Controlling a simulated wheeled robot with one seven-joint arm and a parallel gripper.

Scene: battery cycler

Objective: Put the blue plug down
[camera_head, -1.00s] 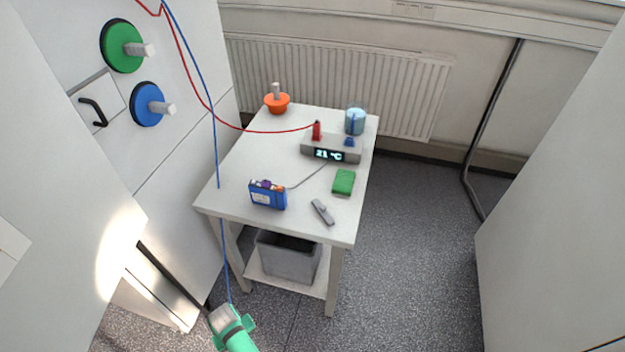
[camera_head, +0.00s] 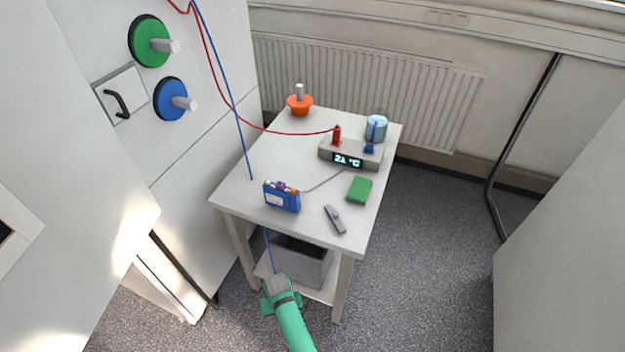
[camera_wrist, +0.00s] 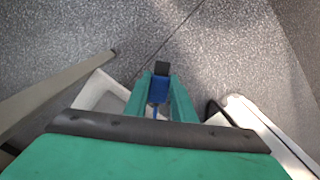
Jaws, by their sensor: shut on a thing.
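My gripper (camera_head: 281,290) is at the bottom of the head view, in front of the table and below its top. In the wrist view my gripper (camera_wrist: 160,90) is shut on the blue plug (camera_wrist: 158,90), which has a dark end pointing away from me. In the head view the plug is hidden. A blue cable (camera_head: 269,250) runs up from my gripper, passes out of sight at the table and shows again by the cabinet wall. The plug is held in the air over the floor.
A grey bin (camera_head: 305,262) stands underneath.

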